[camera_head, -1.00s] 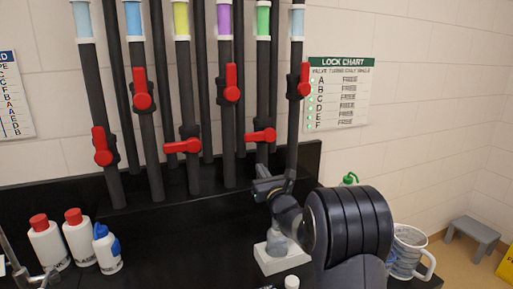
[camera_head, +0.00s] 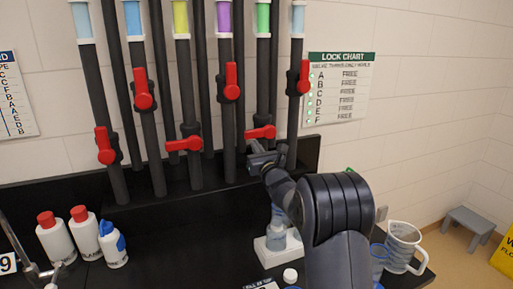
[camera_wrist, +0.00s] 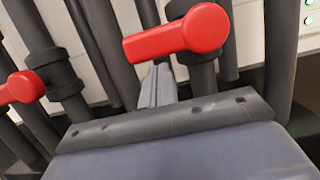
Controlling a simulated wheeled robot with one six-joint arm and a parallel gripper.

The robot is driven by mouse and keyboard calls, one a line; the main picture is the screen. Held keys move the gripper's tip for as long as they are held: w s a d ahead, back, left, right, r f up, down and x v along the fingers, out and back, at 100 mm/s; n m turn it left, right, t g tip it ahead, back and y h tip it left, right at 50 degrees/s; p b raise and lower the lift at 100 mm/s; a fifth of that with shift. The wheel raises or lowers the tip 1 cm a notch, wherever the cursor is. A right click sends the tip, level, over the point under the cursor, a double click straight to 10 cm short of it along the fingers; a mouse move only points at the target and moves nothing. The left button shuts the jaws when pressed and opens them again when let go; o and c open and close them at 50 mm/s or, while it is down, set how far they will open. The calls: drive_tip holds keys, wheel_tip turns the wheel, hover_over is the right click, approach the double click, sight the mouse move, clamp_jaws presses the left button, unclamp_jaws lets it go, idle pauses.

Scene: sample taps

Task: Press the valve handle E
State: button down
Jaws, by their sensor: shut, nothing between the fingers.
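Several dark pipes with red valve handles stand against the wall. No letters show on them; counting from the left, valve handle E (camera_head: 260,132) is on the fifth pipe, with the green band. It lies roughly level, pointing left from its pivot. My gripper (camera_head: 262,160) is shut and empty just below this handle. In the wrist view a large red handle (camera_wrist: 180,32), apparently the same one, is just above my shut fingertips (camera_wrist: 158,80). I cannot tell whether they touch it.
Other red handles are close by, the level one on the third pipe (camera_head: 185,145) and the upright one on the fourth (camera_head: 231,82). The lock chart (camera_head: 340,88) reads FREE on every row. Bottles (camera_head: 85,232) and a jug (camera_head: 402,248) stand on the black counter.

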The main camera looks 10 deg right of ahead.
drive_tip(key=shift+b, duration=0.9)
drive_tip(key=shift+a+r+m+h+b, duration=0.15)
drive_tip(key=shift+r+m+h+b, duration=0.15)
drive_tip(key=shift+m+b, duration=0.7)
drive_tip(key=shift+a+r+m+h+b, duration=0.2)
drive_tip(key=shift+m+h+b, duration=0.15)
drive_tip(key=shift+b, duration=1.1)
drive_tip(key=m+b, duration=0.1)
drive_tip(key=b, duration=0.1)
drive_tip(key=r+m+b, duration=0.1)
drive_tip(key=m, duration=0.1)
drive_tip(key=shift+s+a+h+b, duration=0.1)
drive_tip(key=shift+a+h+b, duration=0.05)
drive_tip(key=shift+h+b, duration=0.15)
drive_tip(key=r+m+b, duration=0.1)
drive_tip(key=m+h+b, duration=0.1)
drive_tip(key=m+b, duration=0.1)
drive_tip(key=shift+r, duration=0.35)
wheel_tip(320, 180, up, 6)
drive_tip(key=m+g+h+p, duration=0.2)
drive_tip(key=m+p, duration=0.1)
drive_tip(key=m, duration=0.9)
hover_over(252, 134)
drive_tip(key=s+d, duration=0.1)
drive_tip(key=d, duration=0.2)
drive_tip(key=shift+d+m+p, duration=0.15)
drive_tip(key=shift+m+p, duration=0.1)
drive_tip(key=shift+p, duration=0.35)
drive_tip(key=shift+f+g, duration=0.1)
drive_tip(key=shift+g, duration=0.2)
